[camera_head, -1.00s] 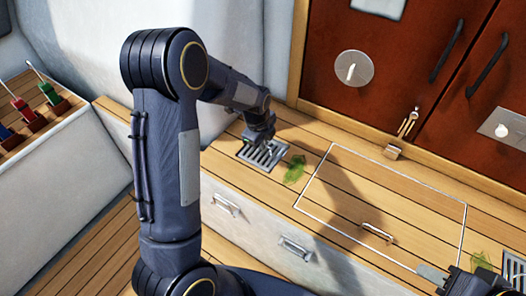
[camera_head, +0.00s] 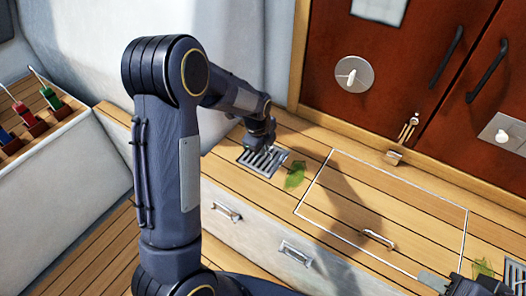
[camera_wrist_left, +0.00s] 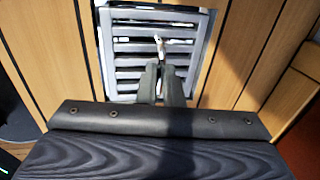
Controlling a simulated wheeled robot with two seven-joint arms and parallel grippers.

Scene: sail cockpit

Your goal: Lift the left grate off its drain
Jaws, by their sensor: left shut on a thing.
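The left grate (camera_head: 254,163) is a slotted metal square on the wooden bench, left of the hatch panel. My left gripper (camera_head: 268,148) reaches down to its far side. In the left wrist view the grate (camera_wrist_left: 130,60) fills the top middle, and my left gripper's fingers (camera_wrist_left: 163,72) are shut on it near a small upright metal piece. Whether the grate is clear of its drain cannot be told. My right gripper (camera_head: 436,284) shows only in part at the bottom right edge, and its jaws cannot be made out.
Green weed (camera_head: 295,175) lies beside the left grate. A white-outlined hatch (camera_head: 400,215) with a handle lies to the right. Another grate (camera_head: 514,275) is at the right edge. Red cabinet doors (camera_head: 405,70) stand behind. A tool rack (camera_head: 30,118) is at the left.

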